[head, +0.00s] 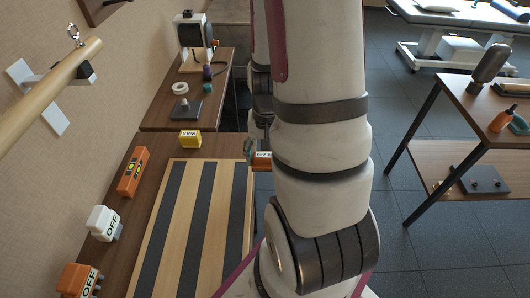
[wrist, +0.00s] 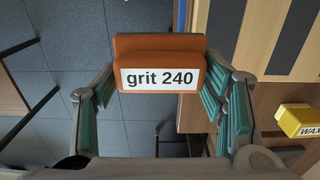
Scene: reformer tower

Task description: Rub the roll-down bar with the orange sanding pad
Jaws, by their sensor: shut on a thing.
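The orange sanding pad (wrist: 160,75) has a white label reading "grit 240". My gripper (wrist: 160,100) is shut on it, with the teal finger pads on both sides of it in the wrist view. In the head view a small part of the pad (head: 262,155) shows beside my arm, near the right edge of the striped board; most of my gripper is hidden there. The roll-down bar seems to be the round pale wooden bar (head: 48,88) on the wall at upper left, with a metal eye on top. The pad is well apart from it.
A striped board (head: 205,225) lies on the brown bench. Around it are a yellow WAX block (head: 190,139), an orange level (head: 131,173), a white OFF block (head: 103,222) and an orange OFF block (head: 77,280). A second table (head: 465,110) stands at right, with floor between.

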